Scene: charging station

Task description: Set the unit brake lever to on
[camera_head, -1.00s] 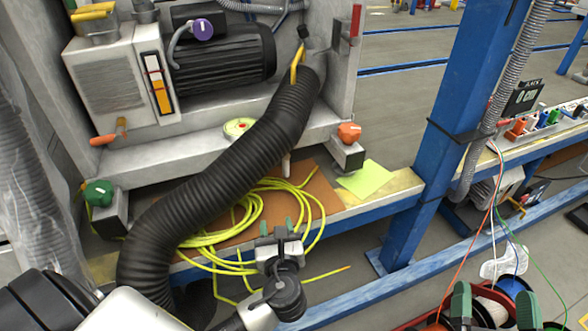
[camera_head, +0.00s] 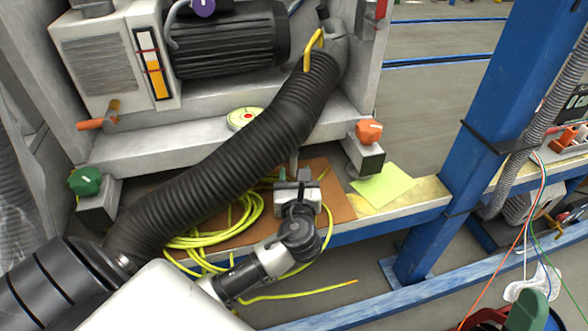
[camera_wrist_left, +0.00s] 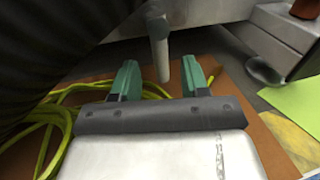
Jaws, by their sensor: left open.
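A thin grey lever (camera_head: 293,160) hangs down below the front ledge of the grey unit (camera_head: 230,152). It also shows in the left wrist view (camera_wrist_left: 159,48), pointing down. No label shows, so I cannot tell if it is the brake lever. My left gripper (camera_head: 294,176) is just below and in front of this lever. In the left wrist view its green fingertips (camera_wrist_left: 159,76) are apart, with the lever's lower end visible in the gap. Nothing is held. I cannot tell whether the fingers touch it. My right gripper is not clearly seen.
A thick black corrugated hose (camera_head: 225,175) crosses the unit beside the gripper. A coiled yellow cable (camera_head: 215,225) lies on a brown board. An orange knob (camera_head: 369,131) and a green knob (camera_head: 85,181) stand at either side. A blue post (camera_head: 482,130) rises at right.

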